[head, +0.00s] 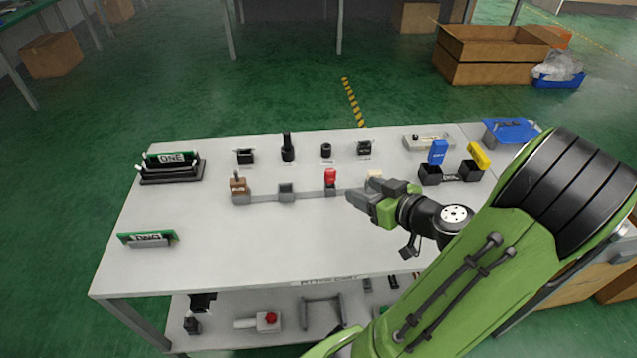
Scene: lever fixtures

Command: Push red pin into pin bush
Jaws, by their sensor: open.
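The red pin (330,175) stands upright on a small grey block near the middle of the table, on a low grey strip. I cannot tell which part is the pin bush; a short black ring-like cylinder (326,150) stands behind the red pin, and an empty grey square socket (286,190) is to its left. My gripper (360,195) is above the table, just right of and nearer than the red pin, fingers pointing left. It is open and appears empty, apart from the pin. It partly hides a cream-coloured piece (375,178) at the strip's right end.
A brown piece (238,184) stands at the strip's left end. Black parts (287,150) line the back. Blue (438,152) and yellow (479,155) pieces stand in black sockets at right. Green boards (148,238) are at left. The table's front middle is clear.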

